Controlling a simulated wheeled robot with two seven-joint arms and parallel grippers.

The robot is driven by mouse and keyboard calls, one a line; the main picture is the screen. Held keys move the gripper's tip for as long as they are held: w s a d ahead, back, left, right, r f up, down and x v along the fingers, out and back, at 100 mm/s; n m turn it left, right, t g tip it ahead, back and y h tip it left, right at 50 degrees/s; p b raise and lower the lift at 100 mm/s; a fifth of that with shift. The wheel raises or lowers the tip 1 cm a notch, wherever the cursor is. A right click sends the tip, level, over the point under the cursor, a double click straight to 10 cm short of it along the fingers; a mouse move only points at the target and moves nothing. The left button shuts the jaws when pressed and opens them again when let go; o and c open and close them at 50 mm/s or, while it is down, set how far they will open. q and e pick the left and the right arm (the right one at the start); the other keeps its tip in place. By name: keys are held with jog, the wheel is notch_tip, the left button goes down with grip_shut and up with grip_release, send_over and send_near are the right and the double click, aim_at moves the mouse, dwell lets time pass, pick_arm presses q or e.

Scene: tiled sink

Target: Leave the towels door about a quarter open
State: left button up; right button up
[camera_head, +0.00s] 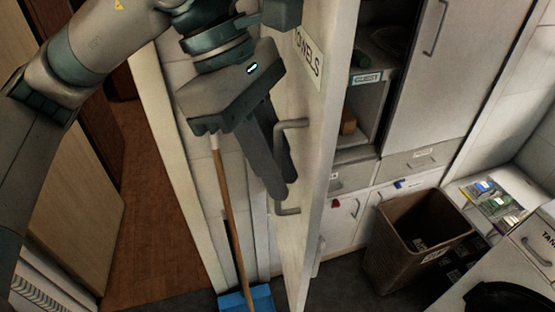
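The towels door (322,130) is a white panel with a "TOWELS" label (308,54) near its top. It stands swung out from the cabinet, its long edge toward me. Its grey bow handle (292,211) shows at its upper and lower ends; the middle of the bar is hidden behind my fingers. My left gripper (282,188) comes in from upper left, its two fingers pointing down at the handle. I cannot tell whether they are closed on the bar or only beside it. My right gripper is not in view.
A brown bin (398,240) stands on the floor to the right. Wooden floor (160,220) is open at left.

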pick_arm(q)
grip_shut()
dwell(1.5)
